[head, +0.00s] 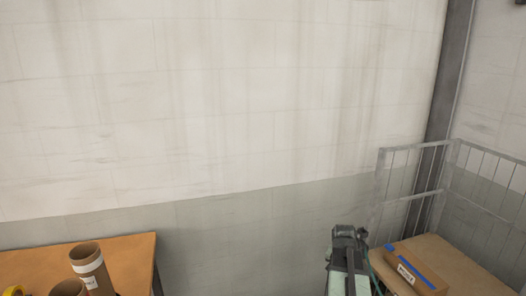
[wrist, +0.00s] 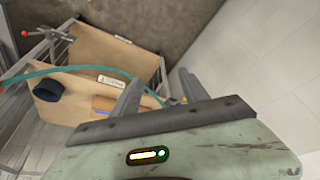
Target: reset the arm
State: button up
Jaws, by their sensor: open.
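My gripper (wrist: 160,80) shows in the wrist view as two grey fingers standing apart with nothing between them. Its pale green body fills the bottom of that view. In the head view my arm (head: 347,262) rises from the bottom edge, right of centre, just left of a wire cage trolley. The fingers cannot be made out clearly there. The gripper appears clear of the trolley, though the gap is hard to judge.
The trolley (head: 408,200) stands by the wall (head: 220,100). A brown box (head: 412,280) with a blue strip lies on its board. An orange-brown table (head: 125,250) at lower left bears cardboard tubes (head: 90,265). A teal hose (wrist: 75,69) crosses the wrist view.

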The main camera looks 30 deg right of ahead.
jog(key=w+a+n+y, duration=0.1)
jog(key=w+a+n, duration=0.3)
jog(key=a, duration=1.1)
jog(key=w+a+n+y, duration=0.15)
jog(key=w+a, duration=0.55)
jog(key=a, duration=0.7)
jog(key=s+a+n+g, duration=0.1)
jog(key=s+a+n, duration=0.2)
jog(key=a, duration=0.5)
jog(key=s+a+f+n+g+y, duration=0.1)
jog(key=s+a+n, duration=0.2)
jog(key=a, duration=0.5)
jog(key=shift+s+a+f, duration=0.3)
jog(key=shift+s, duration=0.05)
jog(key=c, duration=0.3)
jog(key=shift+d, duration=0.2)
jog(key=shift+c, duration=0.2)
